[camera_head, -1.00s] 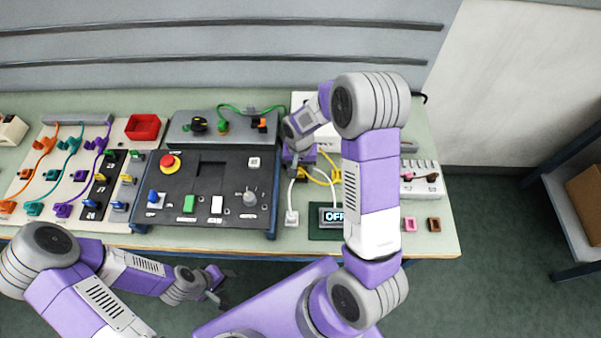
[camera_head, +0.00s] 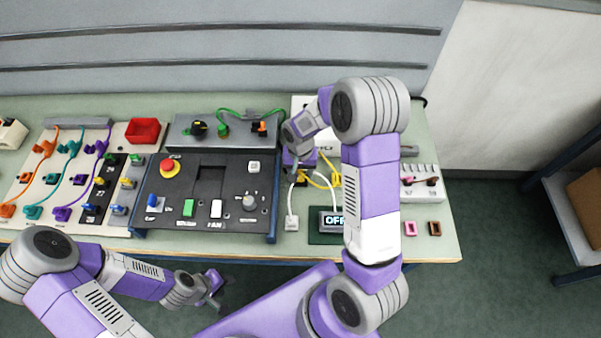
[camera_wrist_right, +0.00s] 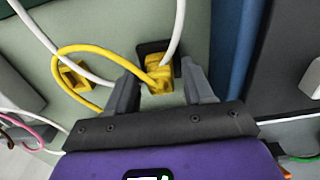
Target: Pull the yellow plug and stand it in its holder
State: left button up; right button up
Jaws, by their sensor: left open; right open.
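The yellow plug (camera_wrist_right: 158,75) sits upright at a black seat (camera_wrist_right: 150,48) on the pale green bench, in the right wrist view. A yellow cable loops from it to the left. A yellow frame with a dark opening (camera_wrist_right: 75,75), which looks like its holder, lies to the left of the plug; it also shows in the head view (camera_head: 335,179). My right gripper (camera_wrist_right: 157,72) is open, its fingers either side of the plug; contact cannot be told. In the head view my right gripper (camera_head: 299,168) partly hides the plug. My left gripper (camera_head: 217,290) is open and empty, in front of the bench.
White cables run close to the plug, one to a white connector (camera_head: 291,222). A display reading OFF (camera_head: 331,219), a black control panel (camera_head: 208,190) and a white power strip (camera_head: 425,187) stand nearby. Pink (camera_head: 410,228) and brown (camera_head: 434,228) frames lie at the front right.

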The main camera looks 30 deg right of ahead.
aim_at(300, 171)
dwell(0.3)
grip_shut()
jog(key=shift+r, duration=0.1)
jog(key=shift+w+r+p, duration=0.15)
jog(key=shift+r+p, duration=0.25)
jog(key=shift+r, duration=0.15)
jog(key=shift+s+r+p, duration=0.2)
jog(key=shift+r+p, duration=0.15)
jog(key=shift+r, duration=0.25)
jog(key=shift+w+r, duration=0.1)
jog(key=shift+r, duration=0.1)
jog(key=shift+r+p, duration=1.4)
jog(key=shift+r, duration=0.2)
